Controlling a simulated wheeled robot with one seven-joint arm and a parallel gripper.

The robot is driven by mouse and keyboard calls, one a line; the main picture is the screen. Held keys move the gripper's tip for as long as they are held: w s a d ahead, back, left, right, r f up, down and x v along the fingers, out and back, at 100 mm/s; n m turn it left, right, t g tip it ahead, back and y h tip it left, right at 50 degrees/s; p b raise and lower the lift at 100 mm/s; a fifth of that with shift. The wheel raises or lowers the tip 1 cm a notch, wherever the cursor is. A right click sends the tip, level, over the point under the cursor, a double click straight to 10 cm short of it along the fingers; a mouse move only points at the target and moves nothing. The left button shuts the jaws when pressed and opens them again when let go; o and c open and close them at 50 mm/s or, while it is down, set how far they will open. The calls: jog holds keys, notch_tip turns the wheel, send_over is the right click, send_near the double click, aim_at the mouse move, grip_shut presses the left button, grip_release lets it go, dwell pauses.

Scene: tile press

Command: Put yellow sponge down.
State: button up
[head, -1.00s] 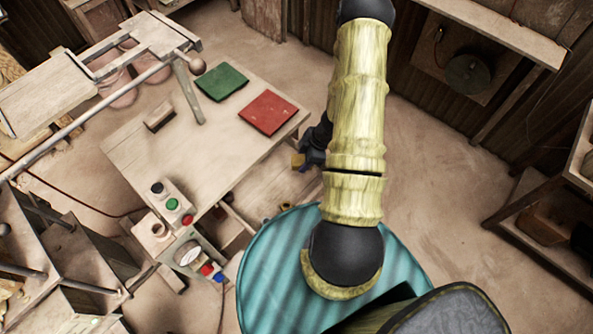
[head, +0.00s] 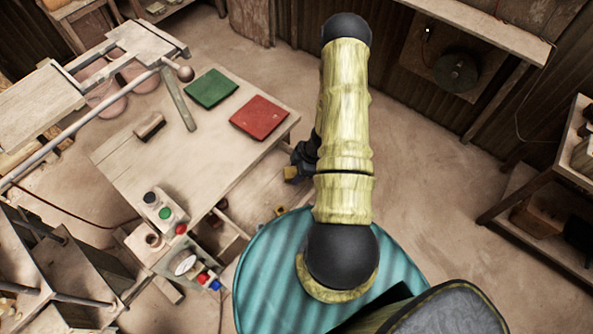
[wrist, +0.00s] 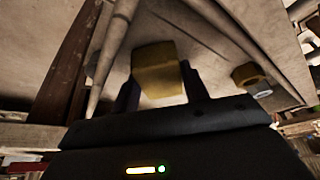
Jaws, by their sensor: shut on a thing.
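The yellow sponge (wrist: 158,72) is between the two dark fingers of my gripper (wrist: 160,90) in the wrist view, and the gripper is shut on it. In the head view my gripper (head: 300,165) is beside the right edge of the wooden table (head: 215,150), partly hidden by my arm. The sponge (head: 291,173) shows there as a small yellow patch at the gripper's tip. I cannot tell from these views what lies directly under it.
A green tile (head: 210,88) and a red tile (head: 260,117) lie on the table. A button box (head: 164,213) is at its near-left corner. An open drawer (head: 222,235) juts out below the near edge. A small yellow ring-like thing (wrist: 248,75) shows in the wrist view.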

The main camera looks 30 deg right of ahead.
jog(key=shift+f, duration=0.2)
jog(key=o, duration=1)
jog(key=p+v, duration=0.1)
jog(key=v, duration=1.1)
jog(key=shift+r, duration=0.2)
